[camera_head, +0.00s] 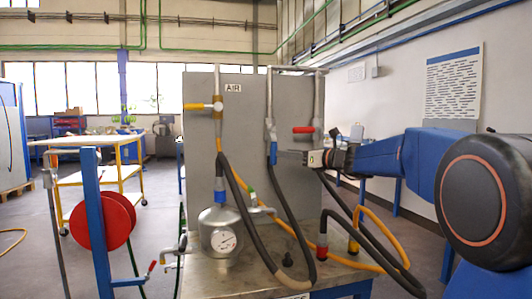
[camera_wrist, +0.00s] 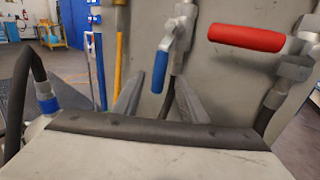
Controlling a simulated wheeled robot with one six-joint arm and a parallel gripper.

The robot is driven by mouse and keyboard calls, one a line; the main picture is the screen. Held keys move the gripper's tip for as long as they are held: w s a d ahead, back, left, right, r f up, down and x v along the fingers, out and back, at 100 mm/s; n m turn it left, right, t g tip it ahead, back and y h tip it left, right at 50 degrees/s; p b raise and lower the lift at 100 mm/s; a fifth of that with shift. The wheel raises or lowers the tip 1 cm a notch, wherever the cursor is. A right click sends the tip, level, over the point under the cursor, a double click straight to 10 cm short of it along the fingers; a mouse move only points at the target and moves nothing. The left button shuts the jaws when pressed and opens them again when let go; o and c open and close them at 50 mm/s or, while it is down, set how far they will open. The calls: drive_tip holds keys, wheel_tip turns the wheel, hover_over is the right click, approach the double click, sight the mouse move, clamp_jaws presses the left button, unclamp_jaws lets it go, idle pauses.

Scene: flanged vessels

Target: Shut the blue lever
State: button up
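The blue lever (camera_head: 274,151) hangs from a metal valve on the grey panel, below a vertical pipe. It points down, nearly in line with the pipe. In the wrist view the blue lever (camera_wrist: 160,73) shows between my two finger ends, with gaps on both sides. My gripper (camera_head: 280,153) reaches in from the right, close to the lever. In the wrist view my gripper (camera_wrist: 157,82) is open with its fingers apart. I cannot tell whether a finger touches the lever or how far the tips reach in depth.
A red lever (camera_head: 303,130) sticks out sideways just right of the blue one, and shows large in the wrist view (camera_wrist: 246,38). A yellow lever (camera_head: 197,106) is further left on the panel (camera_head: 240,112). Black hoses hang below, over a metal table (camera_head: 262,272) with a gauge vessel (camera_head: 220,232).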

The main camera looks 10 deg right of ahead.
drive_tip(key=x, duration=1.1)
drive_tip(key=shift+a, duration=0.1)
clamp_jaws()
